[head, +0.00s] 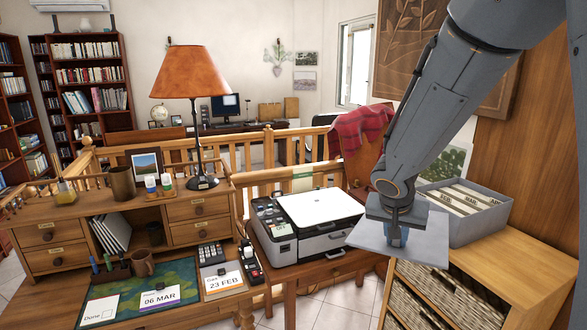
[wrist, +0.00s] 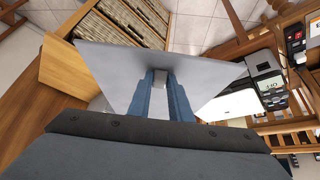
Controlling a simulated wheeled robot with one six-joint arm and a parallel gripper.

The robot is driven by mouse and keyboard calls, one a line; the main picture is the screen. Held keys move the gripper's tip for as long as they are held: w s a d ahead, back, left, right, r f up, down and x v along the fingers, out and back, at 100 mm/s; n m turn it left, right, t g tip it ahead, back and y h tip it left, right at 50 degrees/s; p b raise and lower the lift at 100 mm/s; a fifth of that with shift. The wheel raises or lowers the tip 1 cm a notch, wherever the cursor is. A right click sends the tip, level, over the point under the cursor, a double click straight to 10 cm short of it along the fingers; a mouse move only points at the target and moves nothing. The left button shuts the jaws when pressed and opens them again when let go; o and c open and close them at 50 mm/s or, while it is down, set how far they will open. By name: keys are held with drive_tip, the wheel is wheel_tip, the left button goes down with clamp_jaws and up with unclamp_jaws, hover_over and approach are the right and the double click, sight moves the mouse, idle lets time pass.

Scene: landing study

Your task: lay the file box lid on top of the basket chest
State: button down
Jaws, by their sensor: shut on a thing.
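The file box lid (head: 428,247) is a flat grey plate. My gripper (head: 397,234) is shut on its small raised grip, and the lid hangs roughly level in the air. In the wrist view the lid (wrist: 215,78) spreads out beyond my gripper (wrist: 160,80). The basket chest (head: 530,262) is a wooden unit with woven baskets in front, at lower right. The lid covers the chest's near left corner in the head view; the gap between them is hard to judge. In the wrist view the chest (wrist: 45,98) is at left, partly hidden by the lid.
The open grey file box (head: 490,228) with upright files stands on the chest's back part; the bare top lies in front of it. A printer (head: 310,228) on a small table stands left of the lid. A desk with a lamp (head: 190,75) is further left.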

sight(367, 248)
drive_tip(key=a+f, duration=0.2)
drive_tip(key=w+a+f+n, duration=0.1)
drive_tip(key=a+f, duration=0.1)
drive_tip(key=a+f+n+y, duration=0.1)
drive_tip(key=a+f, duration=0.1)
drive_tip(key=shift+w+a+f+t, duration=0.1)
drive_tip(key=shift+w+a+t, duration=0.2)
drive_tip(key=shift+w, duration=0.1)
drive_tip(key=w+f+b, duration=0.3)
drive_tip(key=f+b, duration=0.8)
drive_tip(key=shift+w+f+b, duration=0.2)
drive_tip(key=shift+f+b, duration=0.15)
drive_tip(key=shift+f, duration=0.05)
drive_tip(key=shift+d, duration=0.15)
